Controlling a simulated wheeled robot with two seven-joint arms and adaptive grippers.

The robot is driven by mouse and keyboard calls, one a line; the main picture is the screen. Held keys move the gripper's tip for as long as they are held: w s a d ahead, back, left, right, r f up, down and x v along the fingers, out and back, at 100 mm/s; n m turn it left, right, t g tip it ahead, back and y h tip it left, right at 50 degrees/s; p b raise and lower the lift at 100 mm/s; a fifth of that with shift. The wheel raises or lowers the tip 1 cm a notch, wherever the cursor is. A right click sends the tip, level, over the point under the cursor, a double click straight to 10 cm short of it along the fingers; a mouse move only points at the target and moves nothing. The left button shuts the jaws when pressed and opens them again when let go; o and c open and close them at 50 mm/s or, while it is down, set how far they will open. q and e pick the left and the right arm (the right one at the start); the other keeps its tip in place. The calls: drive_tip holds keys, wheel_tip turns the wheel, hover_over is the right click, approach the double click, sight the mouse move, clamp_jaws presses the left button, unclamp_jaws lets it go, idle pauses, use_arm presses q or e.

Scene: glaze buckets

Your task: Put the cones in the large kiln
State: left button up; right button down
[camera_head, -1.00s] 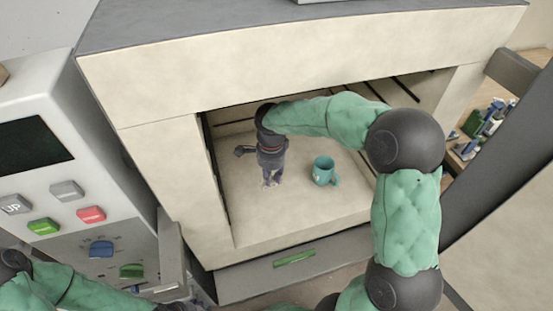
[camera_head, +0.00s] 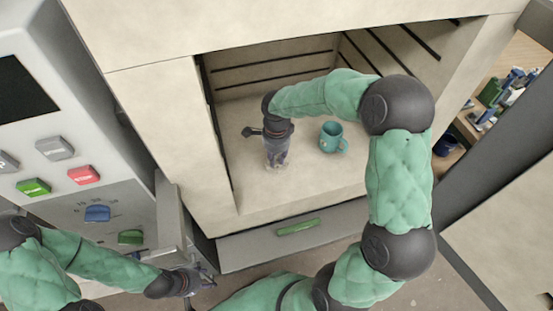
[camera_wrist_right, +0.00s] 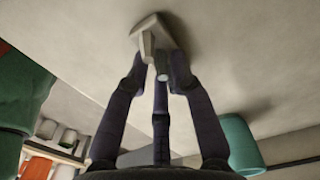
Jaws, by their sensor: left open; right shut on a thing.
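The large kiln (camera_head: 222,208) stands open in the head view, with a pale floor and dark grooves on its inner walls. My right gripper (camera_head: 274,165) is inside it, pointing down close to the floor. In the right wrist view, my right gripper (camera_wrist_right: 160,70) is shut on the cones (camera_wrist_right: 152,38), a small pale grey piece with a flat base. The cones are mostly hidden by the fingers in the head view. Whether their base touches the kiln floor I cannot tell. My left gripper (camera_head: 205,280) is open and empty, low in front of the kiln.
A teal mug (camera_head: 331,137) stands on the kiln floor to the right of my right gripper; it also shows in the right wrist view (camera_wrist_right: 241,145). A control panel (camera_head: 70,160) with coloured buttons is at left. A grey drawer front with a green handle (camera_head: 298,227) lies below the opening.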

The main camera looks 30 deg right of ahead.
sight(277, 157)
drive_tip(key=shift+r, duration=0.1)
drive_tip(key=shift+f, duration=0.2)
drive_tip(key=c, duration=1.1)
unclamp_jaws()
drive_tip(key=shift+r+p, duration=1.7)
drive_tip(key=shift+r, duration=2.25)
